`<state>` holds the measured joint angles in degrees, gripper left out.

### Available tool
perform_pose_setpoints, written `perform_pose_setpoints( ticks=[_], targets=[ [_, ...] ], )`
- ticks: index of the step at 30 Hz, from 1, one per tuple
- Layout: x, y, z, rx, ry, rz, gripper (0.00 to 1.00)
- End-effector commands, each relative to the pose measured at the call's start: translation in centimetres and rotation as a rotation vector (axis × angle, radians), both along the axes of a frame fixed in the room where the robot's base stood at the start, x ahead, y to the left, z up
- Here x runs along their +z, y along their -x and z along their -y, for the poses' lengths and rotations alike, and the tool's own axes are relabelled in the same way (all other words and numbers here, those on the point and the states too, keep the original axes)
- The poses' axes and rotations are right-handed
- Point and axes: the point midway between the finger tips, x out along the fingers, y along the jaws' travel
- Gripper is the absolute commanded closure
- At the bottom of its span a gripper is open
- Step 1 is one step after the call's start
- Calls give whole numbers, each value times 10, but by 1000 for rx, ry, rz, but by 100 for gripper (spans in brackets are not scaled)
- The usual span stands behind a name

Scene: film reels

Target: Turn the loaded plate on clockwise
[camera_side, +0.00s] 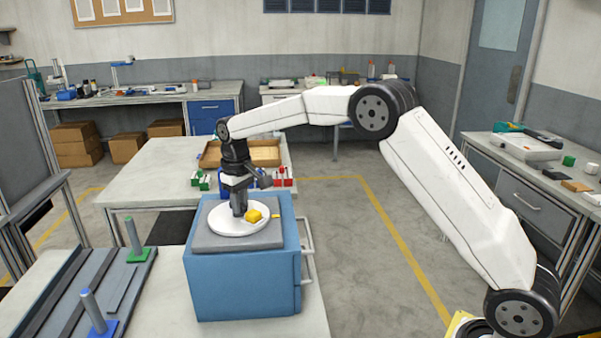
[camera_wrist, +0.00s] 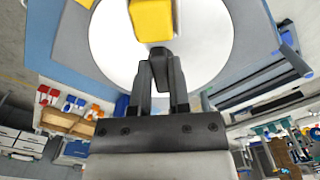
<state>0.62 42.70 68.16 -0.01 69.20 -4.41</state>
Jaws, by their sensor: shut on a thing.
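The round white plate (camera_side: 225,226) lies flat on a grey slab on top of a blue box. A yellow block (camera_side: 254,216) sits on the plate, right of my gripper (camera_side: 240,211). In the wrist view the block (camera_wrist: 152,18) stands just beyond my fingertips, on the white plate (camera_wrist: 108,35). My gripper (camera_wrist: 161,62) points down over the plate, its dark fingers closed together on a small dark part at the plate. A small yellow mark (camera_side: 276,215) lies beside the plate's edge.
The blue box (camera_side: 245,285) has a metal rail on its right side. A wooden tray (camera_side: 265,153) and small red and green items lie behind the box.

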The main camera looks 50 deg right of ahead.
Motion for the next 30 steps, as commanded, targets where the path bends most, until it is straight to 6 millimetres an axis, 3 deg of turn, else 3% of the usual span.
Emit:
perform_pose_setpoints(
  ticks=[30],
  targets=[
    [3,-2,-4,-506,-1,6,100]
  ],
)
